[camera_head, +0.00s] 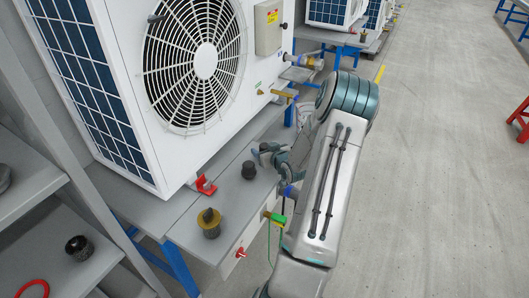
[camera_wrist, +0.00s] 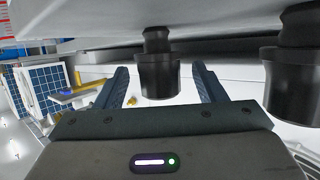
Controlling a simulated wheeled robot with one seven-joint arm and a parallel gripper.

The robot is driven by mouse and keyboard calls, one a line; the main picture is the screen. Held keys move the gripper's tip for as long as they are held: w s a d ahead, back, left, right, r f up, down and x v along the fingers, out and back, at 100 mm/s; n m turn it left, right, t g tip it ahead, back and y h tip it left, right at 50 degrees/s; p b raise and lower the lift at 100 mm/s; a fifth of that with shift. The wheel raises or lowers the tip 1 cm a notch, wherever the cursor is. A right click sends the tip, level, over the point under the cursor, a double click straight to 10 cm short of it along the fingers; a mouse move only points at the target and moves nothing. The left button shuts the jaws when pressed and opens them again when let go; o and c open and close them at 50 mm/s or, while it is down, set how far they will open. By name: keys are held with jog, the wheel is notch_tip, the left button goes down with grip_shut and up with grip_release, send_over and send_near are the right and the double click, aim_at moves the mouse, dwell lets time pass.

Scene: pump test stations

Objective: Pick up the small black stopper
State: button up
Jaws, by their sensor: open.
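The small black stopper (camera_head: 248,170) stands on the grey bench top in front of the white fan unit. My gripper (camera_head: 270,154) is open and low over the bench, just right of the stopper and a little further back. In the wrist view, which looks upside down, a black stopper (camera_wrist: 158,72) shows in the gap between my two open fingers (camera_wrist: 160,75). The fingers do not visibly touch it, and I cannot tell how deep between them it is. A larger dark stopper (camera_wrist: 293,85) shows outside the fingers at the right.
A stopper with a brass-coloured top (camera_head: 209,222) stands on the bench nearer the front. Brass valves (camera_head: 284,94) project near my arm. A shelf at left holds another black part (camera_head: 78,247).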

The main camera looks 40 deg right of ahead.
jog(key=shift+w+d+f, duration=0.1)
jog(key=shift+w+f, duration=0.1)
jog(key=shift+w, duration=0.2)
jog(key=c, duration=0.9)
jog(key=shift+r, duration=0.15)
jog(key=shift+c, duration=0.2)
